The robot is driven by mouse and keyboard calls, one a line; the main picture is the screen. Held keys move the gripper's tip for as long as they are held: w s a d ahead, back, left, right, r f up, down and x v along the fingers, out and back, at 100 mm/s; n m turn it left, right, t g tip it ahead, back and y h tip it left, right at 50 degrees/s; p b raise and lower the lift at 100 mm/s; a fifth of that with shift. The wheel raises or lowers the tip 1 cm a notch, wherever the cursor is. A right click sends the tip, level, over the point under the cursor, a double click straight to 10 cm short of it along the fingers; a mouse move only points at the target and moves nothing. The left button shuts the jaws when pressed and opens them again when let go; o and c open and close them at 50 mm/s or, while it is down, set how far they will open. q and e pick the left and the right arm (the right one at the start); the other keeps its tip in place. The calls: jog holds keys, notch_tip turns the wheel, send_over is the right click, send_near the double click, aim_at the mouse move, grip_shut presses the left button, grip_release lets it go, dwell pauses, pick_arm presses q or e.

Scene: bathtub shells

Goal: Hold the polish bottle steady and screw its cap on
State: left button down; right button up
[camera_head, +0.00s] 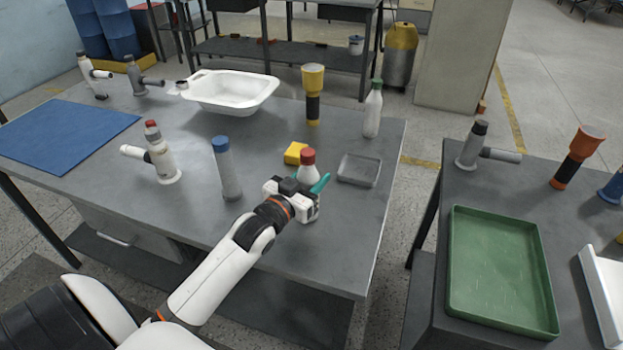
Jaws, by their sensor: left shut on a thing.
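A white bottle (308,173) with a red cap (308,156) stands near the front right of the grey table. The red cap sits on top of the bottle; I cannot tell how tightly it is seated. My left gripper (306,187), with teal fingers, reaches in from the lower left and is shut on this bottle. The gripper hides the bottle's lower part. My right gripper is not in view.
A yellow block (295,153), a shallow grey tray (359,170), a blue-capped bottle (226,170) and a green-capped bottle (373,112) stand nearby. A white tub (230,88) is behind. A green tray (500,265) lies on the right table.

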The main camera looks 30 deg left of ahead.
pick_arm(q)
jog(key=shift+f, duration=0.1)
jog(key=c, duration=0.8)
grip_release()
jog(key=shift+f, duration=0.1)
jog(key=shift+o, duration=0.2)
jog(key=shift+s, duration=0.15)
jog(key=s, duration=1.1)
jog(key=shift+s+a+r+b, duration=0.15)
jog(key=shift+s+r+b, duration=0.05)
jog(key=shift+s+b, duration=0.15)
